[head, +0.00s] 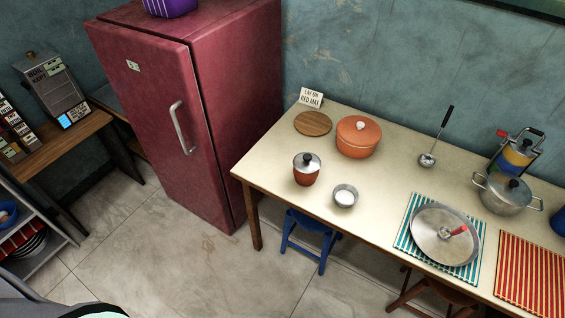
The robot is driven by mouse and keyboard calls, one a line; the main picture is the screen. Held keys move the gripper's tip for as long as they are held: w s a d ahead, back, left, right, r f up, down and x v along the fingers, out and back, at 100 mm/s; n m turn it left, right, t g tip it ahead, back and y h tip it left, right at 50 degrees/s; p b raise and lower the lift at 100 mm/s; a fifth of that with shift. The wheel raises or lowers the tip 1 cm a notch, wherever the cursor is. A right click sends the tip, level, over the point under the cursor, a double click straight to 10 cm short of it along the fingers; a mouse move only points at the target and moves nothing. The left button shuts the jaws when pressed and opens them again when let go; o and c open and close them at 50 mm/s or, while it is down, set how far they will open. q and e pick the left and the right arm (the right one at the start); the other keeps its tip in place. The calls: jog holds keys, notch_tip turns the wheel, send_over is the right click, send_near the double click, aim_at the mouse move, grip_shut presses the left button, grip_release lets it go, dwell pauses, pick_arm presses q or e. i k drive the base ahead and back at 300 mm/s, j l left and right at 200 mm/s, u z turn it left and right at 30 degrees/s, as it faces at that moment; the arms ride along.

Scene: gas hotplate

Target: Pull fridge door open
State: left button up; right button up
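A dark red fridge (238,75) stands against the back wall, left of the middle of the head view. Its door (152,125) faces left and toward me and looks shut. A curved metal handle (181,127) sits on the door near its right edge. A small label (133,66) is on the upper part of the door. Neither of my grippers shows in the head view.
A long table (262,157) with pots and pans stands close to the fridge's right side. A blue stool (311,236) is under it. A wooden side table (70,142) and a shelf (48,245) stand left. The tiled floor (165,250) before the fridge is clear.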

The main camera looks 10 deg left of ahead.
aim_at(153, 79)
jog(key=u, duration=1.3)
jog(key=i+z, duration=0.15)
jog(key=i, duration=0.15)
